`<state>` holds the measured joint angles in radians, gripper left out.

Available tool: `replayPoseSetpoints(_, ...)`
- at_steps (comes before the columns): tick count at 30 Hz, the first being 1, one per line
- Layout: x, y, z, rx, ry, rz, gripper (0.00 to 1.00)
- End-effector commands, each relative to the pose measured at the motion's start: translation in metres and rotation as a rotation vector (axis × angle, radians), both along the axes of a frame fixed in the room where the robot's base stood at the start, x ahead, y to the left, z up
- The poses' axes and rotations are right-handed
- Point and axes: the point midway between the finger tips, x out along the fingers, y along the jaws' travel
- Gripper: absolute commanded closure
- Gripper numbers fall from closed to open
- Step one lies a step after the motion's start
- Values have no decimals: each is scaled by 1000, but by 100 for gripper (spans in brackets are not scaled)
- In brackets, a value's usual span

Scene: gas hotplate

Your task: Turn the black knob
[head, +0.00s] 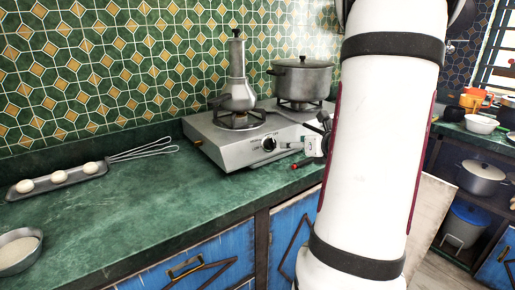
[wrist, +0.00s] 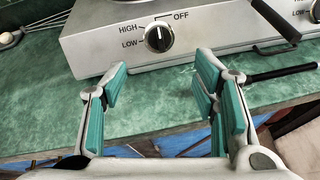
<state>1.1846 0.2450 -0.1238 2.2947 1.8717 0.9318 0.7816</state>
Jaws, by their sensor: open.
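The black knob (wrist: 159,37) is on the front face of the gas hotplate (wrist: 105,52), left of centre in the wrist view. Its white mark points up, and labels HIGH, LOW and OFF are printed around it. In the head view the knob (head: 269,144) shows on the silver front of the hotplate (head: 222,148). My gripper (wrist: 160,80) is open and empty in the wrist view, its teal-padded fingers apart below the knob and not touching it. In the head view my white arm hides most of the gripper.
A dark handle (wrist: 275,35) sticks out from the hotplate on the right, with a black rod (wrist: 282,73) below it. A whisk (head: 145,153) and an egg tray (head: 58,178) lie left on the green counter.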

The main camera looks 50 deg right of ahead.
Motion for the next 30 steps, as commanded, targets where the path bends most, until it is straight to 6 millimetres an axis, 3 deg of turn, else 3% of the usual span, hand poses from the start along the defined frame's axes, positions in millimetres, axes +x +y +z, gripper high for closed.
replayPoseSetpoints(18, 94, -31, -42, -1, 3, 6, 46)
replayPoseSetpoints(24, 112, -39, -48, -3, 3, 5, 46)
replayPoseSetpoints(30, 117, -40, -50, -4, 2, 5, 46)
